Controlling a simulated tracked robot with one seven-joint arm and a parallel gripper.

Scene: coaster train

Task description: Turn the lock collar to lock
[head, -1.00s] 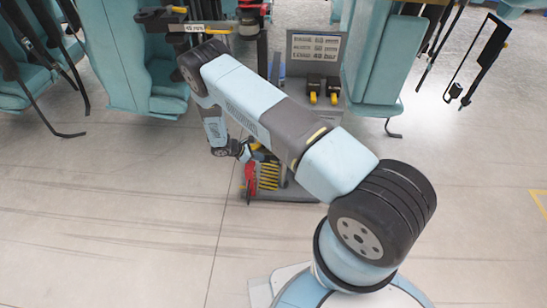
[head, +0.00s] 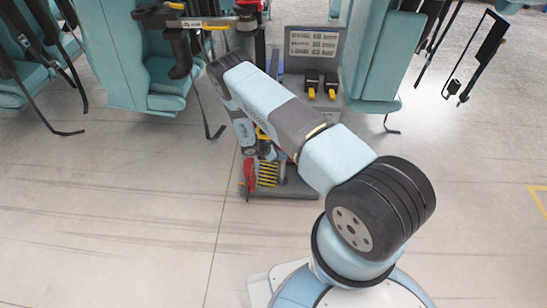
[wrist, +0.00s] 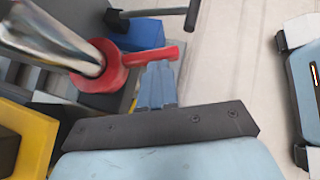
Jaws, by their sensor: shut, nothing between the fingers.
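The lock collar (wrist: 108,75) is a red ring around a shiny metal cylinder (wrist: 55,40) in the wrist view. A red lever (wrist: 150,55) sticks out from it to the right. My gripper (wrist: 158,68) is shut and empty, with its blue fingers right beside the lever's lower side; I cannot tell whether they touch. In the head view my arm hides much of the stand, and the gripper's fingers are not clear there. A red part (head: 249,174) shows low at the stand's left side; I cannot tell whether it is the collar.
The grey stand (head: 325,190) carries a sign panel (head: 313,45), two black-and-yellow switches (head: 321,85) and a yellow spring (head: 267,173). Teal train seats (head: 125,60) with hanging straps stand behind. A blue box (wrist: 140,34) and yellow part (wrist: 35,130) lie close to the gripper. The front floor is clear.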

